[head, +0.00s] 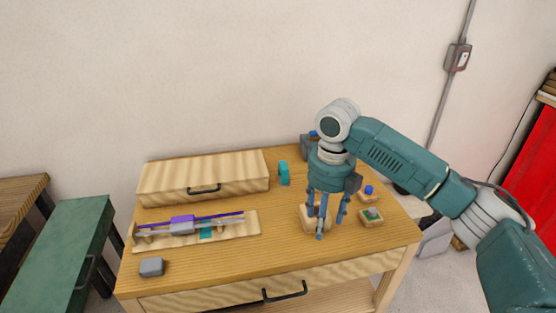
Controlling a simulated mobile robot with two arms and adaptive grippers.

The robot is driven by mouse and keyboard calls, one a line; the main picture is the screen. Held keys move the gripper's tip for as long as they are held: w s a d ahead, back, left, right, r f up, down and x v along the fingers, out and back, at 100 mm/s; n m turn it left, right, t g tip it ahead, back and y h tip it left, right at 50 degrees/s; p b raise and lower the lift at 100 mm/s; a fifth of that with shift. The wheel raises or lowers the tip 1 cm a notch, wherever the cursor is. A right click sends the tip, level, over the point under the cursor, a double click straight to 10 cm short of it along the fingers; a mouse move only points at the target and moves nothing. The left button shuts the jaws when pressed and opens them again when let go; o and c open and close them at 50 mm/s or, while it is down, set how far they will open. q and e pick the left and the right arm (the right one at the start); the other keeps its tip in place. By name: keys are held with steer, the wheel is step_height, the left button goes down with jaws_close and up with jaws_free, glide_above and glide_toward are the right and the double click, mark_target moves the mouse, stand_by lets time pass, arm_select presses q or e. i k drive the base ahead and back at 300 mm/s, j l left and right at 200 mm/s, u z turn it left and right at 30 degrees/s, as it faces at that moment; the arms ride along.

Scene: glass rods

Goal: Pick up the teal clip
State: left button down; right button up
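A small teal clip (284,173) stands on the wooden table, just right of the long wooden box. A flat teal patch (206,233) also shows on the pale board at the left, partly under the rods; I cannot tell what it is. My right gripper (325,219) points down over the right half of the table, to the right of and nearer than the teal clip. Its fingers are spread, with nothing visible between them. A pale wooden block (309,224) is partly hidden behind the fingers. My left gripper is not in view.
The wooden box (170,181) with a black handle stands at the back left. A grey block (151,267) sits at the front left. Small blocks with a blue top (369,190) and a green top (371,215) lie right of my gripper. The table's front middle is clear.

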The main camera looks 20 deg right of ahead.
mark_target(283, 169)
steer(key=i, duration=1.2)
